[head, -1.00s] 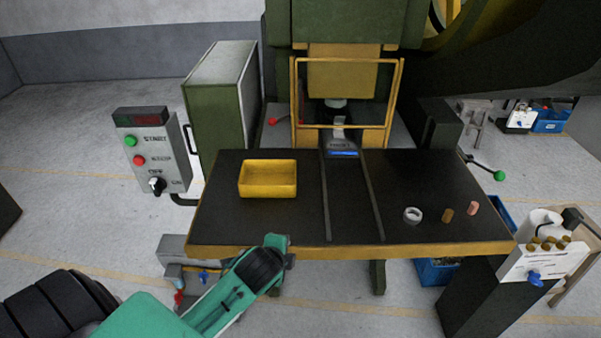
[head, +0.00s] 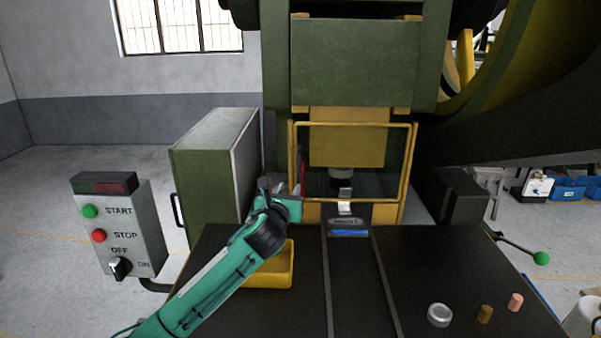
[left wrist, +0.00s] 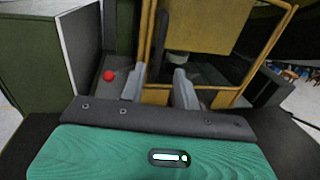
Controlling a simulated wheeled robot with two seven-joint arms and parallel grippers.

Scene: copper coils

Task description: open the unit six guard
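The guard (head: 355,124) is a yellow rectangular frame standing upright in front of the press's lower tool. Its lower bar runs low across the press, just behind the black table. It also shows in the left wrist view (left wrist: 147,40), ahead of my fingers. My left gripper (head: 283,189) is by the guard's lower left corner, above the yellow bin. In the left wrist view its two grey fingers (left wrist: 159,87) are apart, with part of the lower bar visible between them. I cannot tell if they touch the bar. My right gripper is not in view.
A yellow bin (head: 283,268) lies under my left arm. A control box (head: 118,225) with start and stop buttons stands at the left, beside a green cabinet (head: 205,165). A metal ring (head: 439,315) and two small cylinders lie at the table's right. A red knob (left wrist: 109,75) is left of my fingers.

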